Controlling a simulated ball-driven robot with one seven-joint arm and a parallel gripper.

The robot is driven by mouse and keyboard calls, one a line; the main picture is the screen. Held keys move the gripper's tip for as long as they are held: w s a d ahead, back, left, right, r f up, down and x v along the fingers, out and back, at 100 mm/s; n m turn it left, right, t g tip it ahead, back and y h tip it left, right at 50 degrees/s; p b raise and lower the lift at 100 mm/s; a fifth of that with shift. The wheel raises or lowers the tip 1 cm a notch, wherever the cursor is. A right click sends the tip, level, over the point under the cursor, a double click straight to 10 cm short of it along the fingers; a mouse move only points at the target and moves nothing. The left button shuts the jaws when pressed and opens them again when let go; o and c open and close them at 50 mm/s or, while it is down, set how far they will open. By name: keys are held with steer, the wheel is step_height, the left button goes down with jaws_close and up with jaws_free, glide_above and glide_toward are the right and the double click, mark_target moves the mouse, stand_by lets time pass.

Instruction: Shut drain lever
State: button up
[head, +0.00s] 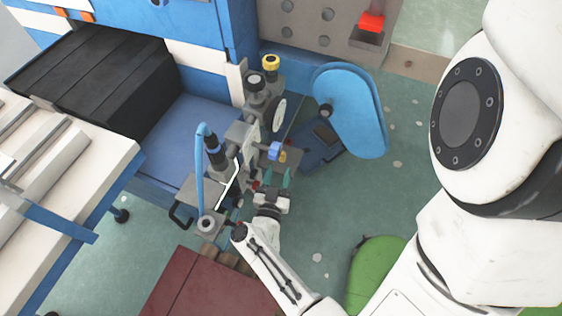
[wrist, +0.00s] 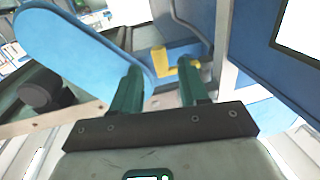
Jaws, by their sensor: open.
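A small yellow L-shaped lever (wrist: 186,68), which looks like the drain lever, shows in the wrist view just beyond my fingertips, near a grey pipe. In the head view a small yellow part (head: 283,156) beside a blue knob on the machine may be the same lever; it is too small to be sure. My gripper (head: 279,178) is below that part in the head view. Its two teal fingers also show in the wrist view (wrist: 160,82), spread apart with nothing between them. The lever lies past the tips, and I see no contact.
A blue rounded guard (head: 350,110) stands right of the machine; it also shows at the left of the wrist view (wrist: 75,45). A blue hose (head: 202,160) rises at left. A dark red box (head: 210,285) and a green rounded object (head: 375,272) sit lower down. Green floor is open at right.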

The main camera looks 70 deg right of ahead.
steer(key=a, duration=0.5)
steer(key=shift+s, duration=0.15)
stand_by(0.4)
